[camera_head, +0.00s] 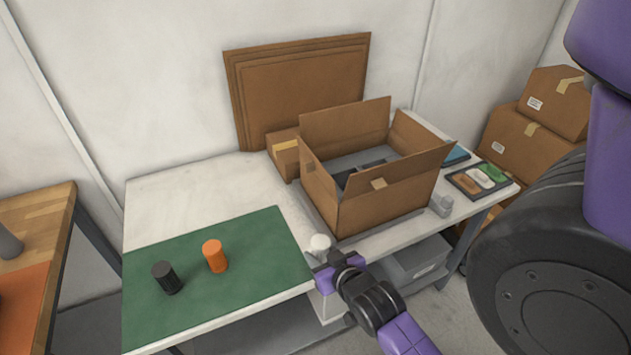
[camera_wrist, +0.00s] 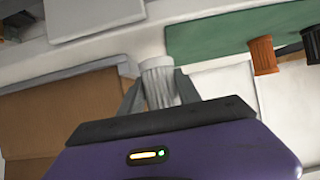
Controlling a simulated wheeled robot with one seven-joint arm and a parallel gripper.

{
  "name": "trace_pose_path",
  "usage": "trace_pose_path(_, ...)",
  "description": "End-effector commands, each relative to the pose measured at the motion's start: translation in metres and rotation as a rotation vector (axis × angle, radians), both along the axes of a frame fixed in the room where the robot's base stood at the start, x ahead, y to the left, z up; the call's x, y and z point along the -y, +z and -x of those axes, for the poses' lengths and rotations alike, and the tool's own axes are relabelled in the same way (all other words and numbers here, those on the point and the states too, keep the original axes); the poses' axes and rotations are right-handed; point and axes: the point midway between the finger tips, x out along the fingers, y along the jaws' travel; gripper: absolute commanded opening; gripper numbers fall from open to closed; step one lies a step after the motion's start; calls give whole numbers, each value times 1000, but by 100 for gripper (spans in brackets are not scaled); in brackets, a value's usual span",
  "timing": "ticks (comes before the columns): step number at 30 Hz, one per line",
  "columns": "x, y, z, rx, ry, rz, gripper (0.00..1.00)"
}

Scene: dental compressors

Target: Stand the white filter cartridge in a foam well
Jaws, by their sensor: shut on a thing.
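The white filter cartridge (camera_head: 320,243) is held by my gripper (camera_head: 322,258) near the front edge of the table, between the green mat and the open cardboard box. In the wrist view the ribbed white cartridge (camera_wrist: 160,82) sits between the two grey fingers of my gripper (camera_wrist: 159,92), which is shut on it. The open cardboard box (camera_head: 380,209) stands to the right of my gripper. Grey foam (camera_head: 345,163) with a dark area shows inside the box. The near wall and flaps hide part of the foam, and I cannot make out each well.
An orange cartridge (camera_head: 215,257) and a black cartridge (camera_head: 167,278) stand on the green mat (camera_head: 240,235). The raised box flaps are obstacles. The white tabletop behind the mat is clear.

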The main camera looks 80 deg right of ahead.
Motion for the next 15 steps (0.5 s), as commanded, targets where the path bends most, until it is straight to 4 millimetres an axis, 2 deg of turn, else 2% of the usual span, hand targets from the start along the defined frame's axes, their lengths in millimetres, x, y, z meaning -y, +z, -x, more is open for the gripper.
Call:
trace_pose_path(2, 6, 2, 1, 1, -13, 2, 0)
trace_pose_path(5, 18, 4, -8, 3, -15, 2, 0)
trace_pose_path(15, 76, 5, -60, 3, -13, 1, 0)
